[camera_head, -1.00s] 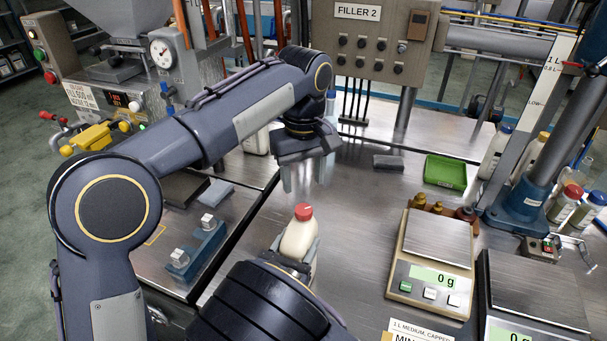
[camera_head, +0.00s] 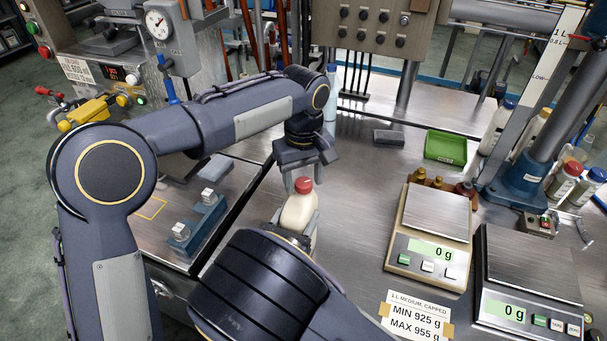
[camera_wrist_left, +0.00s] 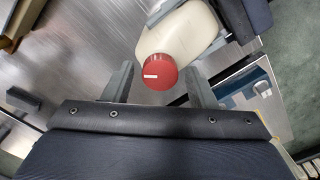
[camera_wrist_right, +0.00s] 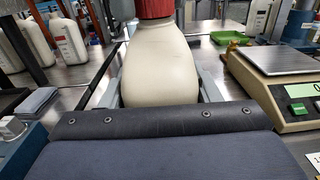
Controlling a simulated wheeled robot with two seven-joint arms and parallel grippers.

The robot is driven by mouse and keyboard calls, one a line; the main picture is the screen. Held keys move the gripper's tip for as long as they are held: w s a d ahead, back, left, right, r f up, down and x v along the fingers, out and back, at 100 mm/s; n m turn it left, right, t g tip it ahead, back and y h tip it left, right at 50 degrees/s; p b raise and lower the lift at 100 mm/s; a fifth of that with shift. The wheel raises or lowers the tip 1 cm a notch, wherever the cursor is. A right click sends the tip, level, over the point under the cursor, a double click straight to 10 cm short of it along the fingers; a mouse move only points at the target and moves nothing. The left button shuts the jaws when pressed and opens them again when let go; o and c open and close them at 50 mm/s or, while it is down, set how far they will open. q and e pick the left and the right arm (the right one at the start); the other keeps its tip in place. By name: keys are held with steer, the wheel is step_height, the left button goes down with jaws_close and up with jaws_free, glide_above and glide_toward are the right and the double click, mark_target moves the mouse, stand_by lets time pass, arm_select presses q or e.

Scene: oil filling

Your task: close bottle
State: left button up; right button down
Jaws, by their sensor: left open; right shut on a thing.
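The bottle (camera_head: 298,213) is cream with a red cap (camera_head: 304,185) on its mouth. It stands upright in the middle of the head view. My right gripper (camera_wrist_right: 160,98) is shut on the bottle's body, one finger on each side. My left gripper (camera_head: 303,172) points down right above the cap and is open. In the left wrist view the cap (camera_wrist_left: 158,71) lies just ahead of and between the open fingers, and the bottle body (camera_wrist_left: 182,38) shows beyond it. Whether the fingers touch the cap cannot be told. The bottle's base is hidden by my right arm.
Two scales (camera_head: 430,243) (camera_head: 532,285) stand at the right, both reading 0 g. A green tray (camera_head: 445,147), small brown bottles (camera_head: 437,183) and capped bottles (camera_head: 565,180) lie beyond. A blue fixture (camera_head: 198,225) is at the left. The table right of the bottle is clear.

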arm_select(q)
steer(key=c, duration=1)
steer(key=m, duration=1.4)
steer(key=shift+m, duration=0.4)
steer(key=m, duration=0.3)
steer(key=o, duration=1.1)
steer(key=shift+o, duration=0.2)
